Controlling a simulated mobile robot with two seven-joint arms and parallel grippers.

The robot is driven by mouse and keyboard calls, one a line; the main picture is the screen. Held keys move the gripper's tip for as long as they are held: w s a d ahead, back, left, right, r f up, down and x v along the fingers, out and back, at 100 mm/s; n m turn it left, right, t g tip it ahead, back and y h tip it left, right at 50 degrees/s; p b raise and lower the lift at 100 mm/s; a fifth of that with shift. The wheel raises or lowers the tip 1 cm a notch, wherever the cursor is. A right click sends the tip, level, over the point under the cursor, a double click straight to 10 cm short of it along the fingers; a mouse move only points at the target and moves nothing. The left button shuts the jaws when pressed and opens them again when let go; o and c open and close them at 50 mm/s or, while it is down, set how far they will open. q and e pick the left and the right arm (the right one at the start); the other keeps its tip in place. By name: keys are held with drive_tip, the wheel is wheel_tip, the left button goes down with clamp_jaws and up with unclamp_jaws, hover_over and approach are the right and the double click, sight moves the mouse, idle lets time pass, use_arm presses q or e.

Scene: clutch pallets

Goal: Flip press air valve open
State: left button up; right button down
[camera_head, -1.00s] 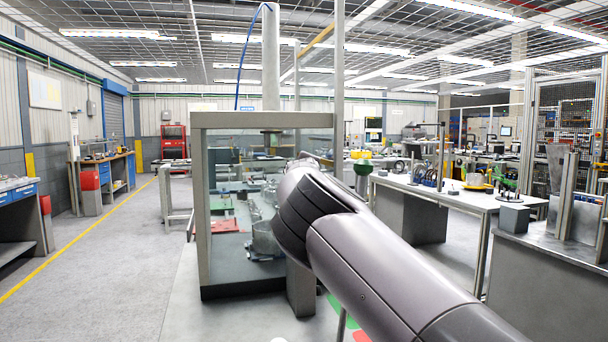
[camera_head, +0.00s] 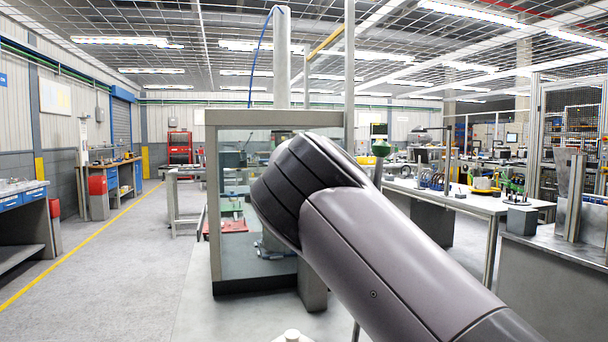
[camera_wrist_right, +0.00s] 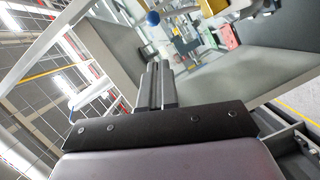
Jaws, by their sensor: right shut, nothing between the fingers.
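The press (camera_head: 222,120) is a grey frame with clear panels, a white vertical cylinder (camera_head: 282,60) on top and a blue hose. My right arm reaches across its right side in the head view and hides part of it. My right gripper is hidden there; in the right wrist view its dark fingers (camera_wrist_right: 155,85) are shut and empty, beside a grey panel (camera_wrist_right: 110,50). A small blue ball (camera_wrist_right: 152,18) shows just beyond the fingertips, apart from them. I cannot tell whether it belongs to the air valve; no valve lever is clear. My left gripper is not in view.
A white table (camera_head: 470,203) with parts stands to the right, and a grey bench (camera_head: 560,248) nearer. Workbenches line the left wall. The floor left of the press is clear.

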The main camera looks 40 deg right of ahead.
drive_tip(key=b+v, duration=0.2)
drive_tip(key=v, duration=0.4)
drive_tip(key=shift+b, duration=0.35)
